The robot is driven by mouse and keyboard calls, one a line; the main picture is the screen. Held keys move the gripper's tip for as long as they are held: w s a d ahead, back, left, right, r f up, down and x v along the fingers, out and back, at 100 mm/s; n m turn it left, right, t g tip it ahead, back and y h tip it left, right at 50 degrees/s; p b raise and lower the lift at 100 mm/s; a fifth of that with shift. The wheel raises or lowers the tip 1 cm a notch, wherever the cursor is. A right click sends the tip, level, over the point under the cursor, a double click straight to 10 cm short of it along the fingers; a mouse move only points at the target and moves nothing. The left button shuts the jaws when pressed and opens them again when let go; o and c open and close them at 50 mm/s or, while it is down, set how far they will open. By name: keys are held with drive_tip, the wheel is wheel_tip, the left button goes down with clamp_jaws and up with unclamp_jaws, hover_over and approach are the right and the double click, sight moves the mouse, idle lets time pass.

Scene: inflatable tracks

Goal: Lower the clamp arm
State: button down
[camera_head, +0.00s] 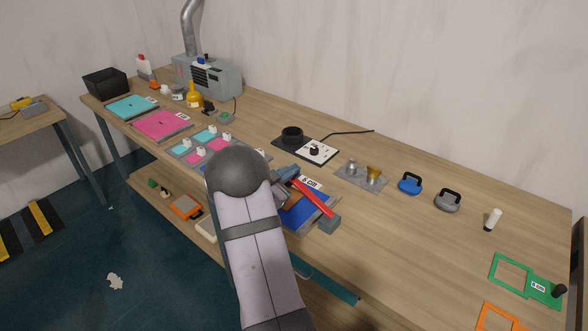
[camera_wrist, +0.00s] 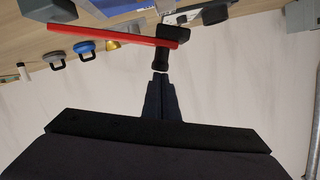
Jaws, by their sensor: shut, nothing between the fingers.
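The clamp has a red arm (camera_head: 315,198) that slants over a blue board (camera_head: 302,212) on the bench, right of my arm in the head view. A grey block (camera_head: 328,225) sits by its lower right end. In the wrist view the red arm (camera_wrist: 110,34) crosses the top, with a black part (camera_wrist: 160,55) near its right end. My gripper (camera_wrist: 160,76) is shut and empty, its fingertips close to that black part; whether they touch I cannot tell. In the head view my arm hides part of the clamp's near left side.
A black dial unit (camera_head: 313,151) with a cable and a grey plate (camera_head: 361,178) with metal pieces stand behind the clamp. Blue (camera_head: 410,184) and grey (camera_head: 448,201) handled weights are to the right. A pad tray (camera_head: 185,160) lies left.

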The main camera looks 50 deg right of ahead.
drive_tip(key=w+f+n, duration=0.2)
drive_tip(key=f, duration=0.1)
drive_tip(key=w+f+n+g, duration=0.1)
drive_tip(key=f, duration=0.1)
drive_tip(key=shift+w+f, duration=0.2)
drive_tip(key=shift+w, duration=0.05)
drive_tip(key=shift+w+f+b, duration=0.2)
drive_tip(key=shift+f+b, duration=0.2)
drive_tip(key=shift+f, duration=0.15)
drive_tip(key=shift+a+f, duration=0.15)
drive_tip(key=shift+f, duration=0.2)
drive_tip(key=shift+s+f, duration=0.1)
drive_tip(key=shift+f, duration=0.05)
drive_tip(key=shift+r+p, duration=0.45)
drive_tip(key=shift+r, duration=0.3)
drive_tip(key=a+r+b, duration=0.1)
drive_tip(key=a+r, duration=0.5)
drive_tip(key=a, duration=0.3)
drive_tip(key=shift+a+r, duration=0.2)
